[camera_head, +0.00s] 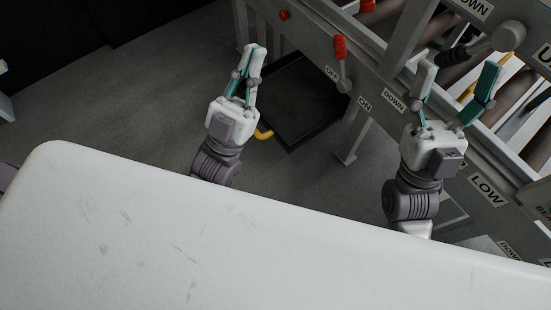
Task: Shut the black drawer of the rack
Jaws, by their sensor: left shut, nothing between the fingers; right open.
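The black drawer (292,107) shows low down between my two grippers, below the grey frame of the rack (312,48). A yellow handle (264,134) shows at its near left edge, partly hidden by my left gripper. Whether the drawer is pulled out fully or partly I cannot tell. My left gripper (256,50) is shut and empty, in front of the drawer's left side in the picture. My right gripper (461,67) is open and empty, in front of the rack's labelled bar, to the right of the drawer.
A red-handled lever (340,51) stands on the rack above the drawer. A grey knobbed lever (505,38) is at the upper right, near my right gripper. Rollers (520,105) lie behind the bar. Dark floor (150,100) is clear at left. A large white surface fills the foreground.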

